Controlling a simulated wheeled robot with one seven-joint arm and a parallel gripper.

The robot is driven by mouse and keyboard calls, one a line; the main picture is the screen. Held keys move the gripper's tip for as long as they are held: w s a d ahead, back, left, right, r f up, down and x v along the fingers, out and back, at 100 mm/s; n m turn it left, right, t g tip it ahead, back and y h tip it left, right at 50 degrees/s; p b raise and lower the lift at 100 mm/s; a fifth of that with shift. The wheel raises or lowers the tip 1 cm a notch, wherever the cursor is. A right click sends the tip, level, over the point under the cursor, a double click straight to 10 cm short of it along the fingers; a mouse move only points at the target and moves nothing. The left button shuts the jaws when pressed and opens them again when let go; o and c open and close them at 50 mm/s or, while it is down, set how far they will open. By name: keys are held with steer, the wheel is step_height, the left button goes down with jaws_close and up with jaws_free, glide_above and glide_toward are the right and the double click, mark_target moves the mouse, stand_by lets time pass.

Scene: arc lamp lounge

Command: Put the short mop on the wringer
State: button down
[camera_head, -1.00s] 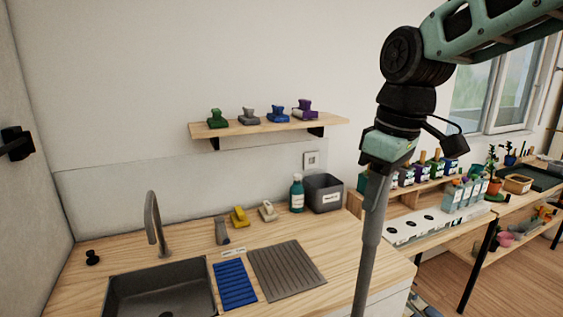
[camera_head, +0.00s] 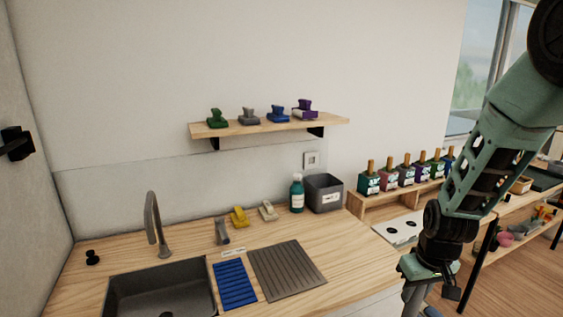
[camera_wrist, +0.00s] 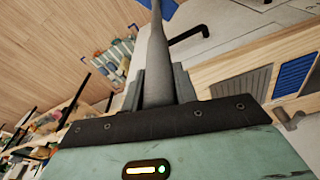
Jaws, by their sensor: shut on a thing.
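My gripper (camera_head: 418,282) is at the lower right of the head view, beyond the counter's right end. It is shut on a grey pole, the mop handle (camera_head: 412,300), which runs down out of the picture. In the wrist view the handle (camera_wrist: 157,65) stands between the two fingers of my gripper (camera_wrist: 158,88) and stretches away toward the floor. A blue patch (camera_wrist: 190,14) shows near its far end; I cannot tell whether it is the mop head. I cannot make out the wringer for sure in either view.
A wooden counter (camera_head: 190,240) holds a sink (camera_head: 160,290), a blue mat (camera_head: 235,285), a grey ribbed mat (camera_head: 287,270) and a grey bin (camera_head: 323,193). A wall shelf (camera_head: 240,127) carries several small tools. Labelled bottles (camera_head: 388,174) stand on a bench behind my arm.

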steer(key=shift+m, duration=0.8)
steer(key=d+f, duration=0.1)
steer(key=f, duration=0.2)
steer(key=d+f, duration=0.1)
steer(key=f, duration=0.1)
steer(key=shift+w+d+f, duration=0.1)
steer(key=shift+w+d, duration=0.25)
